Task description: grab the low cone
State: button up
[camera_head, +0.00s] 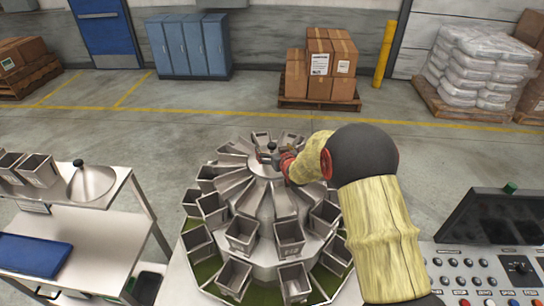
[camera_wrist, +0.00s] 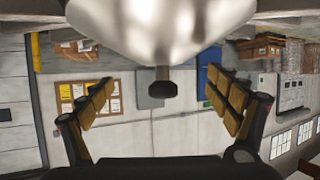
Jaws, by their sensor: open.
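A low, shiny metal cone (camera_head: 262,168) sits at the top centre of the round weigher, with a dark knob (camera_head: 272,147) on it. In the wrist view, which looks upside down, the metal cone (camera_wrist: 160,35) fills the top and its dark knob (camera_wrist: 162,82) points down between my fingers. My gripper (camera_wrist: 158,95) is open, with a finger on either side of the knob and clear gaps to both. In the head view my gripper (camera_head: 278,156) is beside the knob, partly hidden by my arm. Another metal cone (camera_head: 92,184) with a black knob stands on the left bench.
Several metal buckets (camera_head: 243,232) and sloping chutes ring the weigher. The left bench (camera_head: 110,205) also holds metal bins (camera_head: 38,168), with a blue tray (camera_head: 32,255) lower down. A control panel (camera_head: 490,265) stands at the right. Open floor lies behind the weigher.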

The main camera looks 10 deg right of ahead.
jog(key=shift+p+x, duration=1.05)
jog(key=shift+x, duration=2)
jog(key=shift+a, duration=0.15)
jog(key=shift+s, duration=0.1)
jog(key=c, duration=0.3)
